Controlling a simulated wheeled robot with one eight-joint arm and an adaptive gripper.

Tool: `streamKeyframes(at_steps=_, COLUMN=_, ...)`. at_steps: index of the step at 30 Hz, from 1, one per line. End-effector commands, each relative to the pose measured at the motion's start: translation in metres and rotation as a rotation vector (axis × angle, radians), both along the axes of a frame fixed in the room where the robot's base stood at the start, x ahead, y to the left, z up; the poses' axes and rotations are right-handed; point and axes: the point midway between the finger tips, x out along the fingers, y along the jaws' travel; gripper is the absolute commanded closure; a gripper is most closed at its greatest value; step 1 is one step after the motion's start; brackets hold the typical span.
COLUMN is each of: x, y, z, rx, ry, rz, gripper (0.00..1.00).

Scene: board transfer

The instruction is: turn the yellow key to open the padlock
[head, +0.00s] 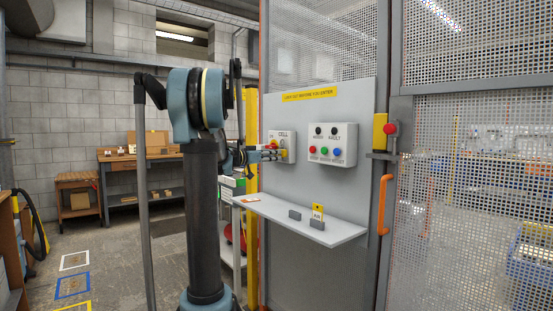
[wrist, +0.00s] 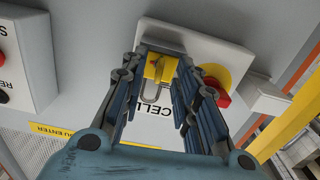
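The yellow padlock (wrist: 162,67) is on the white CELL box, with its grey shackle (wrist: 150,94) toward the bottom of the wrist view.
A red knob on a yellow plate (wrist: 213,85) sits close beside the right finger. A second box (head: 333,144) with coloured buttons is to the right. Below, a grey shelf (head: 290,222) holds a yellow tag (head: 318,211) and grey blocks. A mesh door with an orange handle (head: 383,204) stands right.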

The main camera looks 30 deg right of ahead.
Motion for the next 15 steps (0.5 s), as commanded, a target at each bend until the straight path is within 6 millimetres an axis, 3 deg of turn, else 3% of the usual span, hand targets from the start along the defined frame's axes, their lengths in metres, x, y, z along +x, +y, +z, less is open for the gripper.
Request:
streamKeyframes(at_steps=8, x=-0.001, y=0.013, z=0.0, rx=0.0, ry=0.001, rz=0.001, gripper=0.72)
streamKeyframes(at_steps=15, x=-0.003, y=0.056, z=-0.001, rx=0.0, ry=0.001, rz=0.004, gripper=0.72)
